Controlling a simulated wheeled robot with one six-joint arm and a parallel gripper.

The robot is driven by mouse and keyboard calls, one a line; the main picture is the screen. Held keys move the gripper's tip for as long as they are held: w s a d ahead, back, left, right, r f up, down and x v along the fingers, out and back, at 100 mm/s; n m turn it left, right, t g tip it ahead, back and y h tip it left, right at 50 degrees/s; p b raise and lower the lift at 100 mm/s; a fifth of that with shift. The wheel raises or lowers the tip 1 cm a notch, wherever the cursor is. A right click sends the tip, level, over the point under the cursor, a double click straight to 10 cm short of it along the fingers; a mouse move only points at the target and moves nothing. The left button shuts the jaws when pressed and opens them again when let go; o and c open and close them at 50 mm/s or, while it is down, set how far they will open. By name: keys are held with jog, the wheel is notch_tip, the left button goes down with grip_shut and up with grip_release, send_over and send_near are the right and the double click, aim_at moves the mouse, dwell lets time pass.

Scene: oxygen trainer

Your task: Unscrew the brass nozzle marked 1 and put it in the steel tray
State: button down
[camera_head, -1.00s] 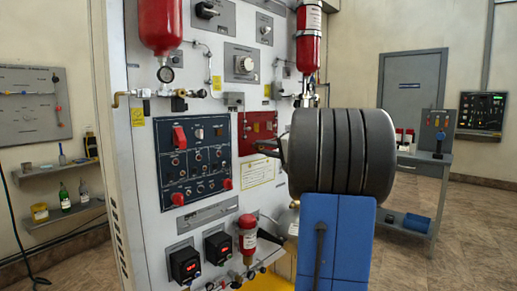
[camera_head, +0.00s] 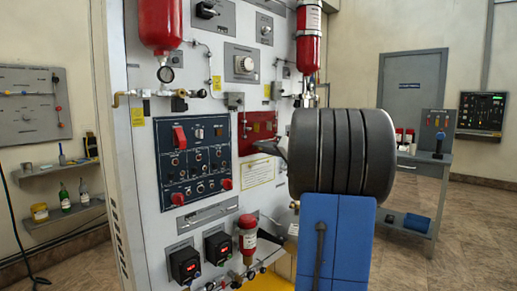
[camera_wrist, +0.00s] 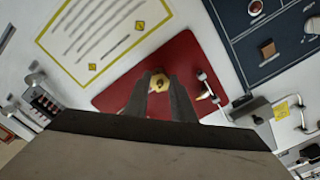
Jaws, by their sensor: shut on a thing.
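My gripper (camera_wrist: 166,88) is shut on a brass nozzle (camera_wrist: 160,80) at the red plate (camera_wrist: 128,90) in the wrist view. The nozzle shows between the fingertips; its number is not legible. In the head view my gripper (camera_head: 262,147) reaches left to the red plate (camera_head: 257,127), and the nozzle is hidden. A second small brass piece (camera_wrist: 202,96) sits beside a pale handle, right of the fingers. A narrow grey metal ledge (camera_head: 207,214) is on the panel below; I cannot tell whether it is the steel tray.
A dark blue switch panel (camera_head: 194,160) is left of my gripper. Red cylinders (camera_head: 308,40) and pipes stand above, and a small red cylinder (camera_head: 248,235) below. A grey side table (camera_head: 425,175) stands at the right. Open floor lies between.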

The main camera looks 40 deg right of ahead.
dwell(0.3)
jog(key=shift+n, duration=0.6)
jog(key=c, duration=1.5)
grip_release()
jog(key=shift+s+d+m, duration=0.15)
jog(key=shift+s+m, duration=1.55)
jog(key=shift+s, duration=0.2)
